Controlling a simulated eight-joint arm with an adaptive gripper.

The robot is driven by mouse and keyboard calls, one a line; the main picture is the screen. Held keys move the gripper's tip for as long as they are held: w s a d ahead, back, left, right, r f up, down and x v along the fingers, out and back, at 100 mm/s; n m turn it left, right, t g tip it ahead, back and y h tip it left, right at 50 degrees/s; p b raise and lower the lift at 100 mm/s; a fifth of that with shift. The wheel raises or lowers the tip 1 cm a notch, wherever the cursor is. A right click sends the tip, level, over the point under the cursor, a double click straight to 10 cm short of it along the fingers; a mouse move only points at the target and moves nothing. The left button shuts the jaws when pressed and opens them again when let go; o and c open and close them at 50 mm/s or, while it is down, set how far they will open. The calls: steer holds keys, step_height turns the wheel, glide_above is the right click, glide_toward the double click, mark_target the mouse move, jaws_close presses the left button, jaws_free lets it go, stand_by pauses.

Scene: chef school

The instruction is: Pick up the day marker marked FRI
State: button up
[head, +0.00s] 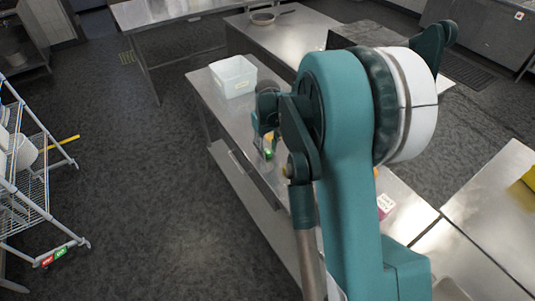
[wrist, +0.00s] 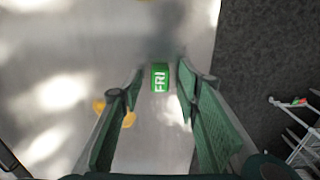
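The green day marker with white FRI lettering (wrist: 160,77) lies on the steel table, centred between my fingertips in the wrist view. In the head view a small bit of green (head: 268,154) shows at my gripper's fingers, and my arm covers much of that area. My gripper (wrist: 161,73) is open, with one finger on each side of the marker and a gap on both sides. I cannot tell how far the fingertips are above the table.
An orange-yellow object (wrist: 128,119) lies partly behind my left finger. A clear bin (head: 233,92) stands at the table's far end. A white and red item (head: 385,204) sits right of my arm. A wire rack (head: 35,165) stands across the floor at left.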

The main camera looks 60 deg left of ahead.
mark_target(267, 151)
steer(key=c, duration=0.9)
steer(key=shift+o, duration=0.2)
steer(key=shift+r, duration=0.2)
step_height(267, 151, up, 10)
steer(key=shift+f+b, duration=0.15)
steer(key=shift+b, duration=0.2)
stand_by(0.3)
